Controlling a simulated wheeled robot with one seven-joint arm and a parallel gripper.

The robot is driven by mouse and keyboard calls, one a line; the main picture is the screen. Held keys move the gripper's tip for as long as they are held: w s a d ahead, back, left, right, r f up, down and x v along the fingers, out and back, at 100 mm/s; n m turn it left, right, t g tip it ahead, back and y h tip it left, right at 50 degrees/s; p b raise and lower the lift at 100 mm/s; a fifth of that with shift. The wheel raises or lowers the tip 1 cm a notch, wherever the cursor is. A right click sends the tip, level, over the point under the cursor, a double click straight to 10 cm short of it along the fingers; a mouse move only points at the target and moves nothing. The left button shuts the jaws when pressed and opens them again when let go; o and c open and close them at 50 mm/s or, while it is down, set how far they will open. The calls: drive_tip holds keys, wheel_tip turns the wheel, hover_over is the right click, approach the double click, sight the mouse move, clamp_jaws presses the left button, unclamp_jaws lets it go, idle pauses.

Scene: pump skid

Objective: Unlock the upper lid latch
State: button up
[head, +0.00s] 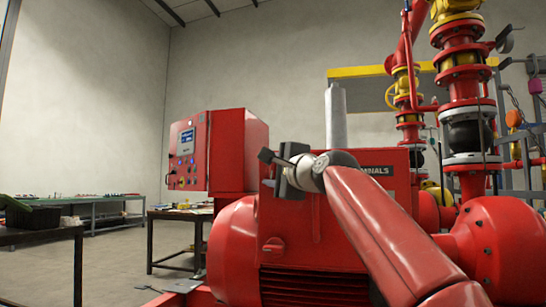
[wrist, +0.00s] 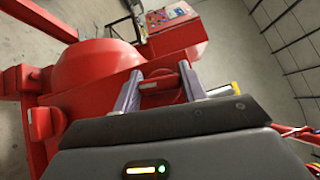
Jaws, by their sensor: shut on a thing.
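My gripper (wrist: 160,74) is shut on a red latch knob, the upper lid latch (wrist: 161,86), with one grey finger on each side of it in the wrist view. The latch sits on the face of the red terminal box (head: 385,160). In the head view my gripper (head: 268,160) is at the left end of the box, and it mostly hides the upper latch there. A second red latch, the lower one (head: 273,246), is below on the red housing. It also shows at the left in the wrist view (wrist: 40,123), apart from my fingers.
A red control panel (head: 187,150) with a screen and buttons stands behind at the left. A large red motor housing (head: 232,250) is below my gripper. Red pipes (head: 465,80) rise at the right. Benches (head: 180,240) and open floor lie at the left.

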drive_tip(key=shift+r+n+g+p, duration=0.15)
drive_tip(key=shift+n+g+p, duration=0.2)
drive_tip(key=shift+p, duration=0.35)
drive_tip(key=shift+n+h, duration=0.25)
drive_tip(key=shift+h, duration=0.05)
drive_tip(key=o, duration=1)
drive_tip(key=b+v, duration=0.3)
drive_tip(key=v, duration=0.4)
drive_tip(key=shift+s+d, duration=0.2)
drive_tip(key=shift+s, duration=0.1)
drive_tip(key=shift+f, duration=0.2)
